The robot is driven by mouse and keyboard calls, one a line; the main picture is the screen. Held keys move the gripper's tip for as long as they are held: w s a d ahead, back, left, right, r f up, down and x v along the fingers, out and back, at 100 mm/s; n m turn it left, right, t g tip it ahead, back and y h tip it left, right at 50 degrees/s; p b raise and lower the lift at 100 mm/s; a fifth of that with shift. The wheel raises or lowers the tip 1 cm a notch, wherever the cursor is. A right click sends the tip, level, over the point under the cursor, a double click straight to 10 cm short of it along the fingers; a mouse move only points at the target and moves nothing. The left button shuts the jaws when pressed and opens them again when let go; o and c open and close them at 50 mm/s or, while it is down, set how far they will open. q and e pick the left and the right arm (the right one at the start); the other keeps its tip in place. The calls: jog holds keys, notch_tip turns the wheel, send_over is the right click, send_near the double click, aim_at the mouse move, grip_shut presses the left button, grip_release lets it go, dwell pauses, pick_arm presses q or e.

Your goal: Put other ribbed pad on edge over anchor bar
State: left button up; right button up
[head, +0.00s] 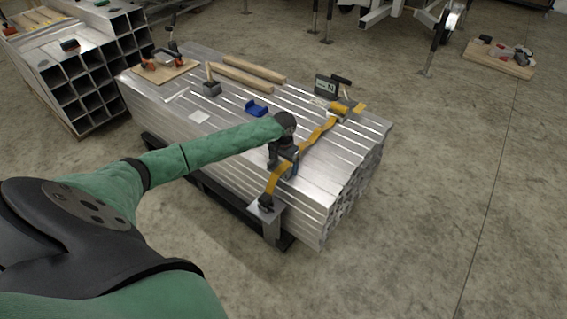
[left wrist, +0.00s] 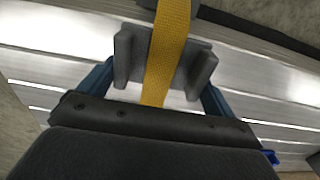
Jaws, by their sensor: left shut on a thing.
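My left gripper (head: 284,168) is over the near edge of the aluminium tube stack (head: 225,140). Its blue fingers also show in the left wrist view (left wrist: 162,85). They are shut on a grey pad (left wrist: 187,62) with two upright flanges, which I take for the ribbed pad. The yellow strap (head: 318,134) passes between the flanges and across the pad's middle in the left wrist view (left wrist: 172,35). The strap runs down to a dark hook at the grey anchor bar (head: 270,221), beside the stack. Whether the pad touches the edge is hidden. My right gripper is not in view.
A blue U-shaped piece (head: 257,108), a mallet (head: 211,85), wooden battens (head: 250,72) and a dark display box (head: 326,86) lie on the stack. A clamp board (head: 160,70) is at its far left. Another tube stack (head: 90,75) stands left.

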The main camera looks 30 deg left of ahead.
aim_at(283, 167)
pick_arm(q)
jog(key=o, duration=0.7)
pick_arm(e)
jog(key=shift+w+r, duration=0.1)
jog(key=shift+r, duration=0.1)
pick_arm(q)
jog(key=shift+r, duration=0.35)
notch_tip(283, 167, up, 12)
jog(key=shift+f, duration=0.25)
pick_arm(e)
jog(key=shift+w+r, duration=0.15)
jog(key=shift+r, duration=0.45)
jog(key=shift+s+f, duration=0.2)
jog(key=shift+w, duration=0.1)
